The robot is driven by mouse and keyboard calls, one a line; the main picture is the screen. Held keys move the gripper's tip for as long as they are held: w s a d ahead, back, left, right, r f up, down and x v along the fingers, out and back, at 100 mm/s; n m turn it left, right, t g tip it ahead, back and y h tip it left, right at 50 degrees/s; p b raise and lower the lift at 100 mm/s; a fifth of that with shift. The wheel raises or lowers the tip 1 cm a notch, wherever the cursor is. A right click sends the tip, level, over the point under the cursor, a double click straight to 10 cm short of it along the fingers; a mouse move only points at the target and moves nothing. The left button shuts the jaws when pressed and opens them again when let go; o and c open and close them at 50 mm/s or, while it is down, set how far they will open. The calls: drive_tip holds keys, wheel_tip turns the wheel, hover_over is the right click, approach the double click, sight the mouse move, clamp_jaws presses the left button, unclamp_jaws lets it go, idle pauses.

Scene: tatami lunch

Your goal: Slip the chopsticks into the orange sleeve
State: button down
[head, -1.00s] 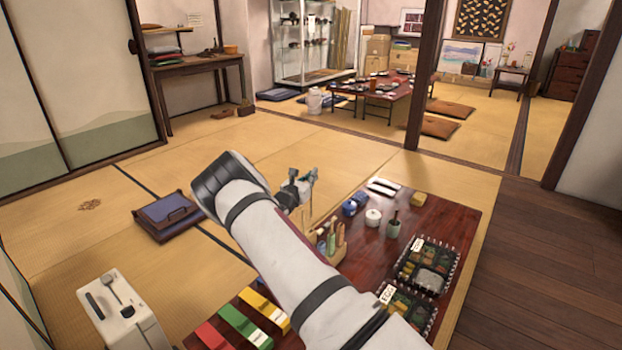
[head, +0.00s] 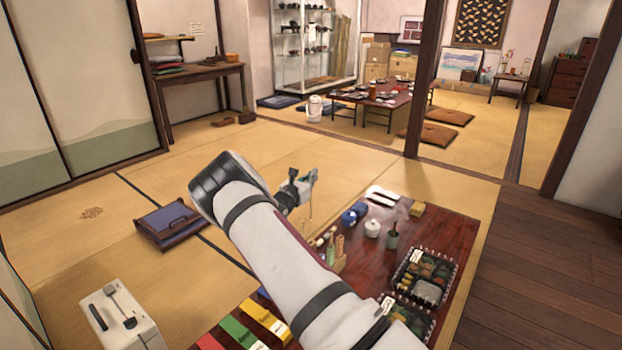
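My gripper (head: 305,182) is small and dark at the end of my white arm, above the far left side of the low dark red table (head: 458,235). Thin light shapes show just below it, but I cannot tell whether they are chopsticks, or whether the fingers are open or shut. Red (head: 210,342), green (head: 240,330) and yellow (head: 268,318) sleeve-like strips lie at the table's near left. I cannot make out an orange sleeve; my arm covers part of the table.
Lunch boxes (head: 424,276) stand on the right side of the table. A white lidded pot (head: 372,228), a green cup (head: 392,240), a blue item (head: 353,213) and a yellow block (head: 417,209) stand farther back.

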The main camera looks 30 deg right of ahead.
drive_tip(key=s+d+f+m+g+h+b, duration=0.1)
drive_tip(key=s+d+b, duration=0.4)
drive_tip(key=s, duration=0.5)
drive_tip(key=shift+s+d+f+m+g+h, duration=0.2)
drive_tip(key=shift+s+f+m+g+h, duration=0.15)
drive_tip(key=shift+f+m+g, duration=0.5)
drive_tip(key=shift+f+n+b, duration=0.25)
drive_tip(key=shift+f+b, duration=0.3)
drive_tip(key=shift+f, duration=0.7)
idle(1.8)
drive_tip(key=shift+f, duration=0.35)
drive_tip(key=shift+f+b, duration=0.55)
drive_tip(key=shift+f, duration=0.1)
drive_tip(key=shift+s+f, duration=0.1)
drive_tip(key=shift+f, duration=0.25)
drive_tip(key=shift+f+b, duration=0.95)
drive_tip(key=shift+f, duration=0.35)
idle(0.5)
